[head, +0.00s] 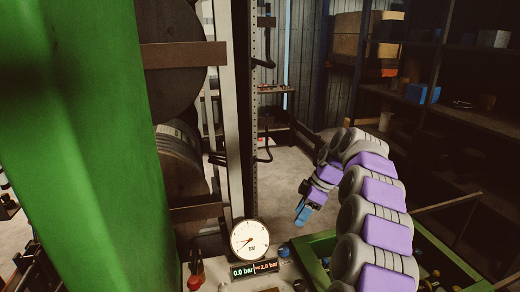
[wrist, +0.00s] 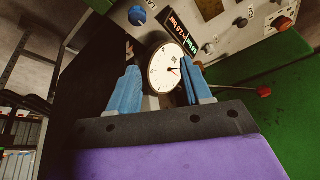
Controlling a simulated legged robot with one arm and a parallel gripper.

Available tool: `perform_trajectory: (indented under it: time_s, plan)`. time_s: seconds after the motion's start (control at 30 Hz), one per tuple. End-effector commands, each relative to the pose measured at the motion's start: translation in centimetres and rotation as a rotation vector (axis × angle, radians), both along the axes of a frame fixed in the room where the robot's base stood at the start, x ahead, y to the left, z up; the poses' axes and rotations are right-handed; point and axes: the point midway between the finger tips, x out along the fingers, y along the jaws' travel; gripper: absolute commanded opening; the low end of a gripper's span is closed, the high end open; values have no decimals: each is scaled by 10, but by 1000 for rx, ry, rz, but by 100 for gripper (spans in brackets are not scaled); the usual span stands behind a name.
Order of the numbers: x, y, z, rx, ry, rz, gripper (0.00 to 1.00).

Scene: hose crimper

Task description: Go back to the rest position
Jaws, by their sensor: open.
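My gripper (head: 303,212) is at the end of my purple and grey arm, just right of the pressure gauge (head: 249,239) in the head view. In the wrist view my gripper (wrist: 158,85) shows two blue fingers spread apart with nothing held between them. The white gauge dial (wrist: 168,68) appears behind and between the fingers, apart from them as far as I can tell. A digital display (head: 255,268) below the gauge reads 0.0 bar and 2.0 bar in the head view.
A large green machine body (head: 95,140) fills the left. A green-framed bin (head: 440,262) lies below my arm. Dark shelves (head: 460,110) with boxes stand at the right. A red knob (head: 194,283) and a blue knob (head: 284,252) sit on the panel. Open floor shows behind.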

Motion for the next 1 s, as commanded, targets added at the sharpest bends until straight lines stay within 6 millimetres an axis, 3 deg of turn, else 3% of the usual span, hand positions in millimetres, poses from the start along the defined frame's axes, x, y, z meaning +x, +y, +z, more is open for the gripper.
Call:
perform_trajectory:
  time_s: [0.03,0.2,0.47,0.73,1.0]
  plan:
    - [-13,10,12,5,18,-20,49]
    - [-56,40,32,-1,99,-118,49]
    - [-136,70,49,-58,214,-285,49]
    - [-230,81,47,-163,308,-501,49]
    - [-328,72,24,-285,376,-769,49]
